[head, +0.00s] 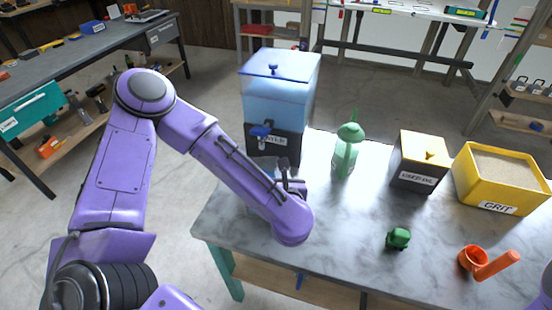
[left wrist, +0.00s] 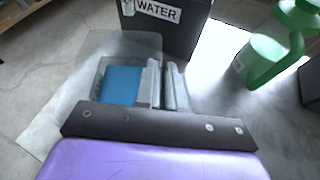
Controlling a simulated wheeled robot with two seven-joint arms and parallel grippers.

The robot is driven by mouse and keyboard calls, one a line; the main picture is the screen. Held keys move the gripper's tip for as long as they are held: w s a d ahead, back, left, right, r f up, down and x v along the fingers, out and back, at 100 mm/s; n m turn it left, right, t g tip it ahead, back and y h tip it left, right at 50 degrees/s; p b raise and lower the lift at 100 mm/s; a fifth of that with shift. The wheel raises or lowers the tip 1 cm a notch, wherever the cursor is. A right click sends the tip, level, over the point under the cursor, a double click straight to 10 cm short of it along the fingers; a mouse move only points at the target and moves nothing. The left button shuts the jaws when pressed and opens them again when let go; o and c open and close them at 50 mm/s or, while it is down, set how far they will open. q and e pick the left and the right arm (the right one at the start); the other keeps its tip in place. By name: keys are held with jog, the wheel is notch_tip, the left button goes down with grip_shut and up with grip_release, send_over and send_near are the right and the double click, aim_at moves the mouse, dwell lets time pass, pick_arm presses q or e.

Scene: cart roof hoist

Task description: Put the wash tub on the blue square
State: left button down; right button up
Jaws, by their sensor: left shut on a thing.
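The wash tub (left wrist: 128,66) appears as a small, clear-walled box in the left wrist view, near the table's left end and in front of the water dispenser. A blue patch (left wrist: 122,88) shows inside or through it; I cannot tell whether it is its contents or the blue square underneath. My left gripper (left wrist: 166,80) is shut on the tub's right wall. In the head view my left gripper (head: 289,184) is partly hidden by its own arm, which covers most of the tub. Whether the tub touches the table is unclear. My right gripper is out of view.
The water dispenser (head: 281,95) with its blue tap stands behind the tub. A green can (head: 346,155), used-oil box (head: 418,163), yellow grit bin (head: 500,178), small green object (head: 398,238) and orange scoop (head: 473,261) are to the right. The table's middle (head: 345,220) is clear.

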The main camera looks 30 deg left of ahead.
pick_arm(q)
jog(key=p+x, duration=0.3)
jog(key=x, duration=0.7)
jog(key=shift+d+f, duration=0.15)
jog(key=c, duration=1.2)
grip_release()
jog(key=shift+w, duration=0.1)
jog(key=b+v, duration=0.3)
jog(key=v, duration=0.9)
